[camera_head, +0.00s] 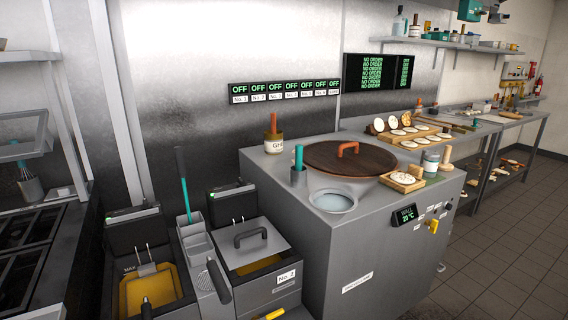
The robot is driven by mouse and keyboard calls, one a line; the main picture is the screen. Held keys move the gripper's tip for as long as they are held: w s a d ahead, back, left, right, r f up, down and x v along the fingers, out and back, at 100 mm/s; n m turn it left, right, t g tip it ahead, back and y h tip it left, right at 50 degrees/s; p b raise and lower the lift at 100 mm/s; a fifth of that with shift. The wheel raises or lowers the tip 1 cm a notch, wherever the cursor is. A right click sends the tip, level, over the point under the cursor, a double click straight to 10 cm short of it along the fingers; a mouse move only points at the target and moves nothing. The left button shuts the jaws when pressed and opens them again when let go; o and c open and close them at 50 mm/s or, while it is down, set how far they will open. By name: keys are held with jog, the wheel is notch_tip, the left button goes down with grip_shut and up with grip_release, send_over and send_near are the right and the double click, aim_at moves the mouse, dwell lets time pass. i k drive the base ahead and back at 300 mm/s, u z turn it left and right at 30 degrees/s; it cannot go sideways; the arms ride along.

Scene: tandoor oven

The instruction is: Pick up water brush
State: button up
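A brush-like tool with an upright teal handle (299,157) stands in a small grey holder (299,177) on the grey tandoor counter. Its lower end is hidden in the holder; it looks like the water brush, though no label confirms this. A round metal bowl of pale liquid (333,201) sits just to its right and nearer. A jar labelled ghee (273,144), with a brown-handled tool in it, stands behind and to the left. My gripper is not in view.
The tandoor's round brown lid (350,158) has an orange handle. Wooden boards with pale rounds (403,178) lie right of it. Left of the tandoor stand two fryers, one covered by a metal lid (251,247). Tiled floor (500,240) is open at right.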

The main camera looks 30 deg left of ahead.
aim_at(299, 147)
jog(key=u, duration=0.4)
jog(key=i, duration=0.95)
jog(key=u, duration=1.2)
jog(key=i, duration=0.55)
jog(key=u, duration=0.15)
